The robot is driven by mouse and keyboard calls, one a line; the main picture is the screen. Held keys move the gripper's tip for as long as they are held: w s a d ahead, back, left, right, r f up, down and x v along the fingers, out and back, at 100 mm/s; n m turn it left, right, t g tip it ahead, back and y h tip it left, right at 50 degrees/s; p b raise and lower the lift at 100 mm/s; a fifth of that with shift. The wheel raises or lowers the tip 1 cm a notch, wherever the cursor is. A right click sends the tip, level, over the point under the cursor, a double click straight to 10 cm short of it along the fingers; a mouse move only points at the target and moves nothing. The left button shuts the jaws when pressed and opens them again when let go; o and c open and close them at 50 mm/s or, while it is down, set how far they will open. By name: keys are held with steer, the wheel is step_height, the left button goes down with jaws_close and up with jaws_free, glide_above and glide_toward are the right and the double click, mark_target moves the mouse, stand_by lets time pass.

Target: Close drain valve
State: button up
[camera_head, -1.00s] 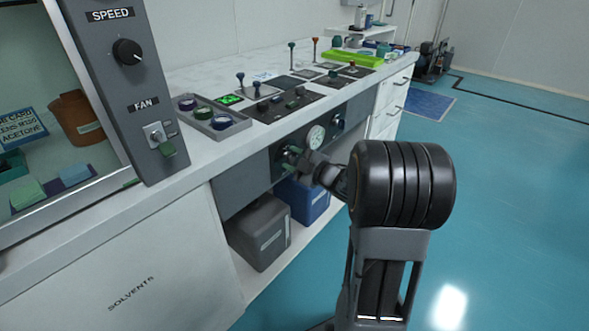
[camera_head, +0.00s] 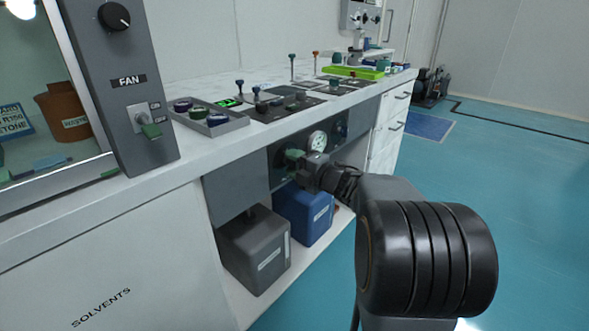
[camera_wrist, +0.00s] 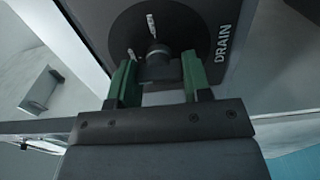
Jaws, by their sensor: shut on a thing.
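The drain valve shows in the wrist view as a dark handle (camera_wrist: 157,70) on a short stem, in front of a round black disc with white marks. The word DRAIN stands on the plate (camera_wrist: 222,45) to its right. My gripper (camera_wrist: 160,72) has one green finger on each side of the handle and is shut on it. In the head view my gripper (camera_head: 294,156) is at the dark front panel under the worktop, left of a round white gauge (camera_head: 317,141). There the fingers and wrist hide most of the valve.
A grey container (camera_head: 253,255) and a blue container (camera_head: 305,210) stand on the low shelf under the panel. The worktop (camera_head: 190,148) overhangs above my gripper. Another dark knob (camera_head: 341,130) sits right of the gauge. The floor (camera_head: 500,190) at the right is clear.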

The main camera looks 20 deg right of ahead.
stand_by(0.4)
steer(key=o, duration=0.9)
steer(key=shift+p+v, duration=1.8)
steer(key=shift+v, duration=5.1)
steer(key=shift+r, duration=0.1)
